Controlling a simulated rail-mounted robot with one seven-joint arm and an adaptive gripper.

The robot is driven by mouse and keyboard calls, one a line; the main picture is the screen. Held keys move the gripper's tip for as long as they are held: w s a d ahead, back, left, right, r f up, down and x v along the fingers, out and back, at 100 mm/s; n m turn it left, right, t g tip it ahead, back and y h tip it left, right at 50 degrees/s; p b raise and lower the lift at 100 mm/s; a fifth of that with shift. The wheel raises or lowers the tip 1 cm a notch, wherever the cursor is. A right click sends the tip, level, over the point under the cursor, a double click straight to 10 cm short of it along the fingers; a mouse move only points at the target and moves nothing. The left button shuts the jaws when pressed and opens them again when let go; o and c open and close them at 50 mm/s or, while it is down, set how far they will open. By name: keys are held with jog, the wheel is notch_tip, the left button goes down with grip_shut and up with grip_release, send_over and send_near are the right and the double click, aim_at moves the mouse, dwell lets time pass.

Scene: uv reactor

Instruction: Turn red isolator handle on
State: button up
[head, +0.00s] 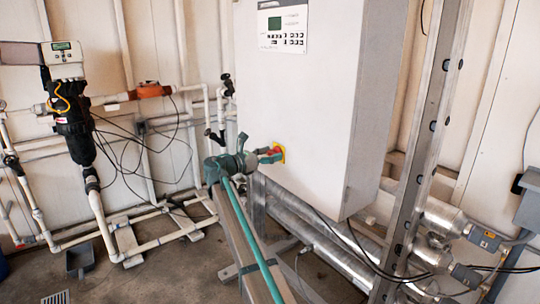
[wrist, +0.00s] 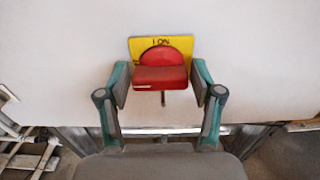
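The red isolator handle (wrist: 161,76) sits on a yellow plate (wrist: 136,46) on the white cabinet face. Its wide front bar lies level in the wrist view. Lettering that appears to read "I ON" shows on the plate just above the handle. My gripper (wrist: 160,80) is open, with one finger to the left of the handle and one to the right. Narrow gaps show between the finger pads and the red bar. In the head view, my gripper (head: 268,156) is at the cabinet's lower left, partly covering the handle and plate (head: 281,153).
The white cabinet (head: 300,95) has a control panel (head: 283,30) high on its front. A metal upright (head: 428,140) stands to its right, and silver cylinders (head: 325,240) lie below. White pipes and a black filter housing (head: 75,130) are at the left.

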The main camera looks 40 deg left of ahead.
jog(key=c, duration=0.6)
jog(key=shift+c, duration=0.2)
jog(key=shift+m, duration=0.3)
jog(key=m, duration=0.4)
jog(key=shift+d, duration=0.15)
jog(key=m+b, duration=0.1)
jog(key=m, duration=0.4)
jog(key=shift+d+m, duration=0.1)
jog(key=shift+m, duration=0.2)
jog(key=o, duration=1.2)
jog(key=shift+c, duration=0.2)
